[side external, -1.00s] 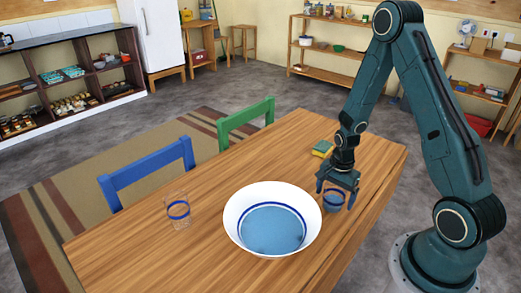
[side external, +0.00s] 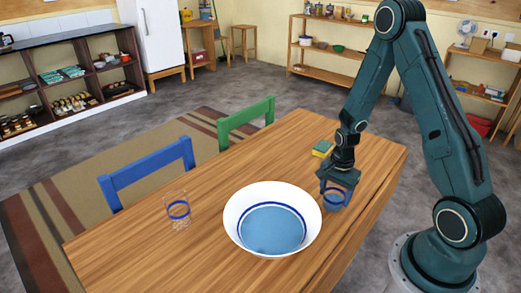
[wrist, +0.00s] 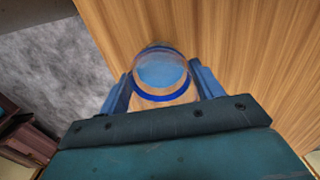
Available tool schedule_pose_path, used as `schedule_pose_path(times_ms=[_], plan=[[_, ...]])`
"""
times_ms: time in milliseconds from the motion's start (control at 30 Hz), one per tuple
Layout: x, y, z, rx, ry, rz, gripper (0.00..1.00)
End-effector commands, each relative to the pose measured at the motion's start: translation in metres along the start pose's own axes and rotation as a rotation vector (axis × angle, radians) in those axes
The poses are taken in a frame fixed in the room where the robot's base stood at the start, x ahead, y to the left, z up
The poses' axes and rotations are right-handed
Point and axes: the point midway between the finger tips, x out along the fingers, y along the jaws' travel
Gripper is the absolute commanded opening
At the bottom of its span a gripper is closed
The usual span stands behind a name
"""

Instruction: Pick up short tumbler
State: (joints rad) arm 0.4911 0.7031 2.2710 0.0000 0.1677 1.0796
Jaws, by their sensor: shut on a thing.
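The short tumbler (side external: 334,201) is a low clear glass with a blue band and blue-looking contents or base. It stands on the wooden table just right of the white bowl in the side view. In the wrist view the tumbler (wrist: 161,72) sits between the two blue fingers, its rim toward the camera. My gripper (side external: 336,196) is low over the table, and its fingers (wrist: 162,88) are shut on the tumbler's sides. The tumbler's lower part is partly hidden, and I cannot tell if it is clear of the table.
A large white bowl (side external: 232,222) with a blue ring holds blue water close to the tumbler's left. A taller clear glass (side external: 178,209) stands farther left. A yellow-green sponge (side external: 322,148) lies behind my gripper. Blue (side external: 150,172) and green (side external: 246,122) chairs line the far edge.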

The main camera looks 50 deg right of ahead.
Motion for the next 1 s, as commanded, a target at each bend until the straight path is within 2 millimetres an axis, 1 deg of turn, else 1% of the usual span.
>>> schedule_pose_path(times_ms=[267, 467, 667, 1000], plan=[[-0.011, 0.0, 0.0, 0.0, 0.001, -0.002, 0.35], [-0.023, 0.0, 0.0, 0.0, 0.001, -0.002, 0.35], [-0.038, 0.0, 0.0, 0.0, 0.001, -0.002, 0.35], [-0.07, -0.001, 0.0, 0.0, 0.002, -0.003, 0.35]])
